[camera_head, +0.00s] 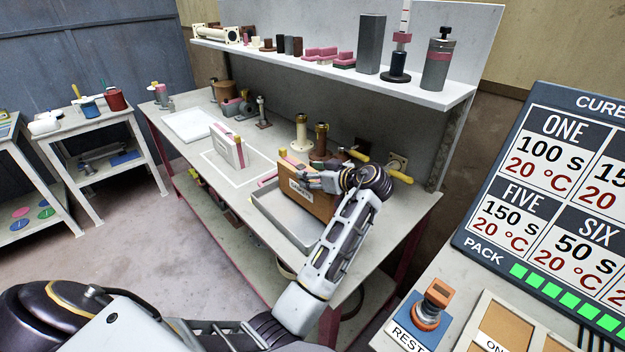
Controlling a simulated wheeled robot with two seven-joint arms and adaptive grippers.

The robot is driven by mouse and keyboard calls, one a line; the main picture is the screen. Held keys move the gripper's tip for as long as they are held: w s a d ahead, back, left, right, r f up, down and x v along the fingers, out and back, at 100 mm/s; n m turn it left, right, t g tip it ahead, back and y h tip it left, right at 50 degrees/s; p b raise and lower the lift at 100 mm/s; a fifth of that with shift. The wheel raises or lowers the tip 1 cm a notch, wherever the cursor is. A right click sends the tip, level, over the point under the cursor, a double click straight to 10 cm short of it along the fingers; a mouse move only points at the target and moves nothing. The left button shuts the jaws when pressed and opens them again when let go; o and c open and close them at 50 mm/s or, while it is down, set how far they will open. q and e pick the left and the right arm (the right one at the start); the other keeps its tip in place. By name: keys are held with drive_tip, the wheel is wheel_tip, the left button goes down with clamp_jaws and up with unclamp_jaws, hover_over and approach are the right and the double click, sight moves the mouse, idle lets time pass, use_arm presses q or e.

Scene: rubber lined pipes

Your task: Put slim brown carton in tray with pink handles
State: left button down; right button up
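The slim brown carton (318,205), with a pale label on its face and a yellow piece at its top left corner, is upright at the grey metal tray (276,218). A pink handle (267,181) shows at the tray's left end. I cannot tell whether the carton rests on the tray floor or is held just above it. My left gripper (308,180) is at the carton's upper edge, reaching in from the right with its fingers overlapping it. Its grip is too small to make out. My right gripper is not in view.
A white and pink carton (226,148) stands in a white outlined square left of the tray. A pale flat tray (187,125) lies farther left. Brown fittings (321,141) and yellow-handled tools (390,172) stand behind. A loaded shelf (330,70) overhangs the bench's back.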

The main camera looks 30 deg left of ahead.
use_arm(q)
drive_tip(key=shift+f, duration=0.9)
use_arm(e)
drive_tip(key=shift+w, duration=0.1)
use_arm(q)
drive_tip(key=c, duration=0.6)
unclamp_jaws()
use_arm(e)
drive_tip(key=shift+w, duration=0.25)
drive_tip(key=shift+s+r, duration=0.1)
